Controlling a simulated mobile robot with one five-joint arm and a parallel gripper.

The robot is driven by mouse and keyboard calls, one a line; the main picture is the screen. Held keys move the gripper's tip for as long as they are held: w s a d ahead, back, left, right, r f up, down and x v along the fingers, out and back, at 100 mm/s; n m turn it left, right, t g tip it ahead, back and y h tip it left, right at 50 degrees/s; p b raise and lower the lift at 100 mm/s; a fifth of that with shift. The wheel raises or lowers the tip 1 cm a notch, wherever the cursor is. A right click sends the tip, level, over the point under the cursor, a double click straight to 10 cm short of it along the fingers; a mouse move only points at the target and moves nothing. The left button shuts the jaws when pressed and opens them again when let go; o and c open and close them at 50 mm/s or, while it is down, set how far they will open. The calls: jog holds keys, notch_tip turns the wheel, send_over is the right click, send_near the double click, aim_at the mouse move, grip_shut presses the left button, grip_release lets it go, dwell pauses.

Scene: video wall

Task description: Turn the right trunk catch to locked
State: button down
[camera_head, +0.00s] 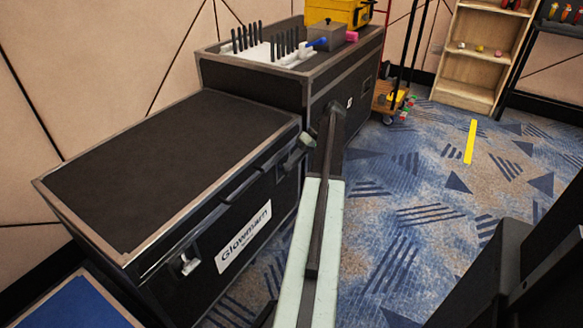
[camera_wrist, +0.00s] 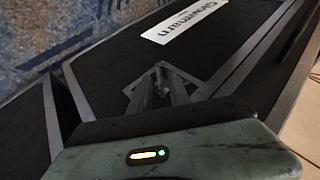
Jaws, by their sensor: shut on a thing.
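The black trunk (camera_head: 170,160) has metal edges and a white "Glowmarn" label (camera_head: 244,237) on its front. In the head view, the left catch (camera_head: 188,265) shows as a small silver fitting left of the label. My gripper (camera_head: 291,163) is at the right end of the trunk front and hides the right catch there. In the wrist view, the fingers of my gripper (camera_wrist: 160,88) are shut on the right catch, whose pale angular plate (camera_wrist: 182,71) shows around the fingertips. The catch's turning part is hidden between the fingers, so I cannot tell its setting.
Behind the trunk stands a taller black case (camera_head: 255,82) with a rack of dark upright pieces, a grey box and a yellow case (camera_head: 338,12). A wooden shelf (camera_head: 480,55) stands at the back right. The patterned carpet (camera_head: 420,200) to the right is mostly open.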

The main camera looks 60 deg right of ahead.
dwell(0.5)
jog(key=c, duration=1.6)
grip_release()
jog(key=p+v, duration=0.5)
jog(key=v, duration=0.3)
jog(key=shift+d+f+p, duration=0.1)
jog(key=shift+f+p, duration=0.05)
jog(key=shift+p, duration=0.15)
